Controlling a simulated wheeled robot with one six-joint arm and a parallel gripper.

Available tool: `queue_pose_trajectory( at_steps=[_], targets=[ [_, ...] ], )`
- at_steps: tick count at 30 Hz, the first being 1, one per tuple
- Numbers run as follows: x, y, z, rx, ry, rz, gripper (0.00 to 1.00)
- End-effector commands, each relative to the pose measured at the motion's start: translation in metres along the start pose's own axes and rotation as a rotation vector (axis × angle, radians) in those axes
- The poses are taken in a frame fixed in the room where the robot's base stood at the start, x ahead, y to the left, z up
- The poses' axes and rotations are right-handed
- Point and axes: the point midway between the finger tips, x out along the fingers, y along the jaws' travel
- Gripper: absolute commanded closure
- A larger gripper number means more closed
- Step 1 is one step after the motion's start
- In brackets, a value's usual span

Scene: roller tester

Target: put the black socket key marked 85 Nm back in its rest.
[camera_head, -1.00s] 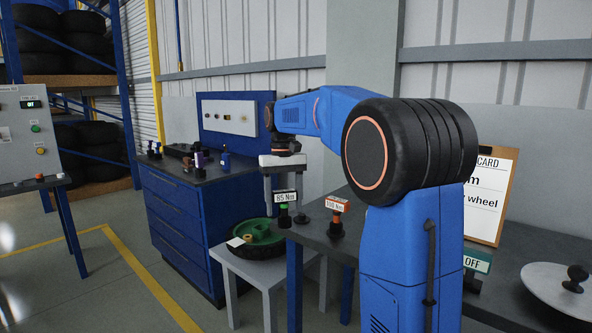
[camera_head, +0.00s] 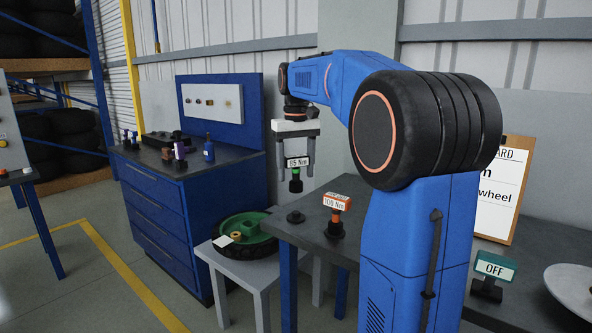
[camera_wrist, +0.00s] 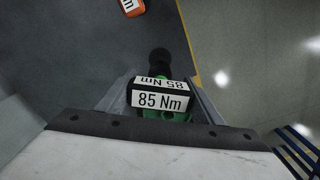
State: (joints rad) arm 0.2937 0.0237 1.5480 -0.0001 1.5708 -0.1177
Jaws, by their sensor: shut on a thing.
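The black socket key marked 85 Nm (camera_head: 297,163) has a white label, a green band and a black lower end. My gripper (camera_head: 296,172) is shut on it and holds it upright in the air. In the wrist view the key's label (camera_wrist: 162,101) sits between the fingers, with its black end beyond. A low dark round rest (camera_head: 296,216) stands empty on the dark table, below the key in the head view. The rest cannot be made out in the wrist view.
An orange key marked 100 Nm (camera_head: 337,203) stands close right of the empty rest. A low stool (camera_head: 262,272) with a green-hubbed wheel stands left. Open floor lies beyond the table edge.

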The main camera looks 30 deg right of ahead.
Motion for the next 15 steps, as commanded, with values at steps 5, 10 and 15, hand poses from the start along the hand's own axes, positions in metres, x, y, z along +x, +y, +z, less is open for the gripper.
queue_pose_trajectory(
  at_steps=[5,10,15],
  targets=[
    [0.013,0.000,0.001,0.000,-0.003,0.000,0.93],
    [0.026,0.000,0.001,0.000,-0.002,0.000,0.93],
    [0.040,0.000,0.000,0.000,-0.002,0.000,0.93]
  ],
)
